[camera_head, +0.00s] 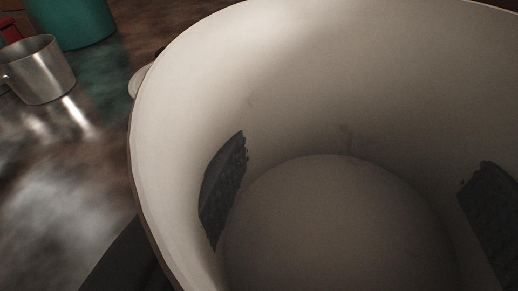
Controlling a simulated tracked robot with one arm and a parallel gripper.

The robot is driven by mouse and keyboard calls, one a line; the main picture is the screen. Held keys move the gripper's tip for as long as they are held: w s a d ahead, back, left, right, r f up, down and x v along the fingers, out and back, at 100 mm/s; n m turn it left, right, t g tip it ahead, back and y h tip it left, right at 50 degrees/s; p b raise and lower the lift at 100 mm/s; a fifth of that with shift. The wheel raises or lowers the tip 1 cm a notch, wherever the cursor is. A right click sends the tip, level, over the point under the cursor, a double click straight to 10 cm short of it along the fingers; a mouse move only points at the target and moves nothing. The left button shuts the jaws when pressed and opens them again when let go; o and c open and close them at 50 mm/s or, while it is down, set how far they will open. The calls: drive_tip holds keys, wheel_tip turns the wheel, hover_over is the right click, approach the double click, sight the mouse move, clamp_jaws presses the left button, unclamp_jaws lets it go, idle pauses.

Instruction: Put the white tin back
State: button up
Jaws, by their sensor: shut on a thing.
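The white tin (320,60) fills most of the view, and I look down into its open mouth. Its inside is cream-white with faint marks, and its round floor shows empty. My gripper (352,200) is shut on the tin, one dark finger at its left side and one at its right. Dark patches of both fingers show at the inner wall. A dark part of my gripper also shows outside the rim at the lower left. The tin's outer wall and underside are mostly hidden, so I cannot tell whether it touches a surface.
A shiny metal cup (40,72) stands at the upper left, with a teal container (78,22) behind it. A red thing (11,32) is partly cut off at the left edge. The mottled tabletop (60,180) below the cup is clear.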

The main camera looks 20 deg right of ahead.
sight(323, 236)
drive_tip(key=shift+w+f, duration=0.1)
drive_tip(key=shift+w, duration=0.35)
wheel_tip(323, 236, down, 4)
drive_tip(key=b, duration=0.3)
drive_tip(key=shift+r, duration=0.2)
drive_tip(key=shift+a+r, duration=0.1)
drive_tip(key=o, duration=1.4)
drive_tip(key=p+v, duration=0.2)
drive_tip(key=v, duration=1)
